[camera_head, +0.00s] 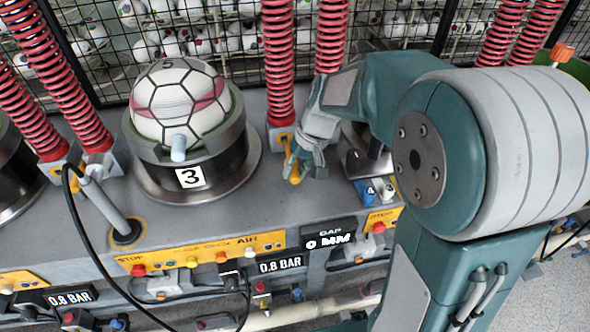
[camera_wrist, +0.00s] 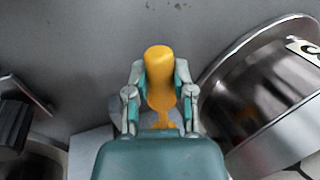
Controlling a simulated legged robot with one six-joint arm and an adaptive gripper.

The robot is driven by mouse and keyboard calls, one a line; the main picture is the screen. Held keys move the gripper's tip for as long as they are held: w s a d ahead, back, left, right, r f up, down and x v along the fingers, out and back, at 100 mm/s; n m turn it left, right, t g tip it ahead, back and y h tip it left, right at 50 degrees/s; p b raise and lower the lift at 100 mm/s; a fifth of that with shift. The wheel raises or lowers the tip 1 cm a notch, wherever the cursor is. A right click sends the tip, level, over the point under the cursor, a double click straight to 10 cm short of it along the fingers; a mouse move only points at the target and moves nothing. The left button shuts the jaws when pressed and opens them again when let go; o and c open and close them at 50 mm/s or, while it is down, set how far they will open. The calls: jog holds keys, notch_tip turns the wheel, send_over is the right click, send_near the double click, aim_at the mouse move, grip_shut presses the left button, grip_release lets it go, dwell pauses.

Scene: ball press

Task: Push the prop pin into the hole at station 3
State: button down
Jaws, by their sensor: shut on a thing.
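My gripper (camera_head: 302,160) is shut on a yellow-orange pin (camera_head: 295,174), just right of station 3. In the wrist view the pin (camera_wrist: 158,72) stands between the two fingers of my gripper (camera_wrist: 160,92), its rounded end clear of them. Station 3 is a dark metal cup (camera_head: 228,160) with a white "3" plate, and it also shows at the right of the wrist view (camera_wrist: 245,105). A white ball (camera_head: 180,95) with dark seams and pink marks sits in it. A pale blue peg (camera_head: 178,148) sticks out at its front. I cannot make out the hole.
Red springs (camera_head: 278,70) on grey blocks rise behind the gripper and left of the cup. A yellow AIR panel (camera_head: 205,252) with several buttons runs along the bench front. A black hose (camera_head: 85,235) curves at the left.

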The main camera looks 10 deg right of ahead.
aim_at(288, 148)
jog(key=shift+w, duration=3.75)
jog(key=shift+c, duration=2)
grip_release()
jog(key=v, duration=1.1)
jog(key=shift+r, duration=0.4)
jog(key=shift+w+d, duration=0.1)
